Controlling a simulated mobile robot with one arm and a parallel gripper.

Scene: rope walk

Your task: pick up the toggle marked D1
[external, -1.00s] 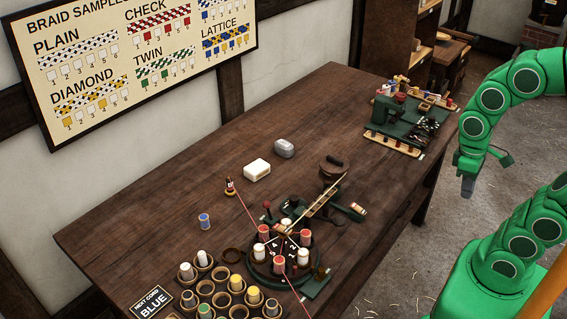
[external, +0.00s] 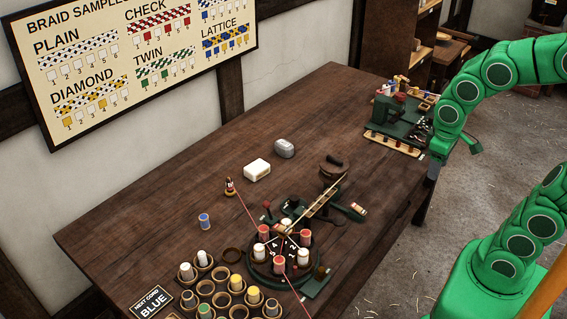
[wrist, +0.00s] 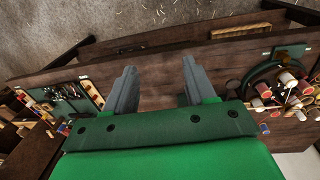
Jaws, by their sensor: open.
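No mark D1 can be read in either view, so I cannot tell which piece is that toggle. Several small dark pieces (external: 416,131) lie on the green stand (external: 385,107) at the table's far right end. Small dark and pale pieces (wrist: 66,96) also show on a green board at the left of the wrist view.
A braiding machine (external: 283,250) with bobbins and taut cords stands at the table's front. A bobbin rack (external: 222,299), a white block (external: 257,169), a grey block (external: 284,148) and a blue spool (external: 204,221) are nearby. The left middle of the table (external: 150,215) is bare.

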